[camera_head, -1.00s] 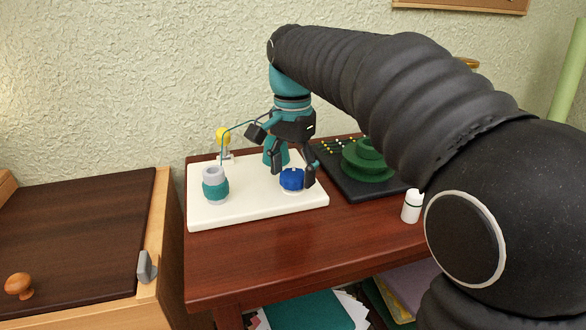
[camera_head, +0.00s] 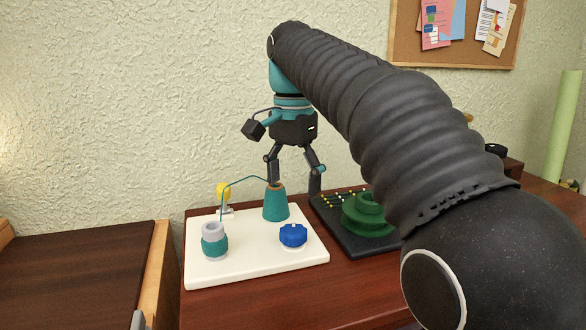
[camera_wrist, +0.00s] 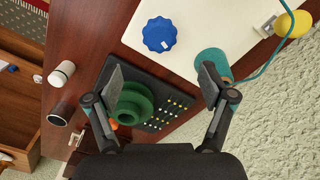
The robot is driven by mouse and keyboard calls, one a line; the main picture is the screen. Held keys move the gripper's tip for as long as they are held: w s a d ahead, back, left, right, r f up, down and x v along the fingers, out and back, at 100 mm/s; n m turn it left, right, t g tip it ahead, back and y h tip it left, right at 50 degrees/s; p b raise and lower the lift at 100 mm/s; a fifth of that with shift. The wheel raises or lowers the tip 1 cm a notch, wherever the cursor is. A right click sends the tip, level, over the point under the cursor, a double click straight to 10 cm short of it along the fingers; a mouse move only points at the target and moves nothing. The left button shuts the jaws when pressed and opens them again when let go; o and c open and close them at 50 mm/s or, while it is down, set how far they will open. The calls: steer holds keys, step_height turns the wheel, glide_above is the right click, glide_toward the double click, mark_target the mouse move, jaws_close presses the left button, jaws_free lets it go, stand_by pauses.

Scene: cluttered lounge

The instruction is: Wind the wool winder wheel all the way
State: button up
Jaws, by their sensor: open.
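The wool winder's white board (camera_head: 250,262) lies on the dark red table. On it are a blue ridged wheel (camera_head: 293,236) with a white mark, a grey spool (camera_head: 213,243) wrapped in teal wool, a teal cone (camera_head: 276,204) and a yellow round part (camera_head: 223,190) at the back. A teal thread arcs between the cone and the spool side. The wheel also shows in the wrist view (camera_wrist: 159,35). My gripper (camera_head: 294,184) is open and empty, raised above the board behind the wheel and apart from it. Its spread fingers show in the wrist view (camera_wrist: 162,78).
A black board (camera_head: 345,228) with a green stepped piece (camera_head: 367,214) and several small pegs lies right of the winder. The wrist view shows a white bottle (camera_wrist: 61,74) and a dark cylinder (camera_wrist: 62,108). A brown-topped cabinet (camera_head: 80,275) stands left.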

steer(key=shift+r, duration=1.1)
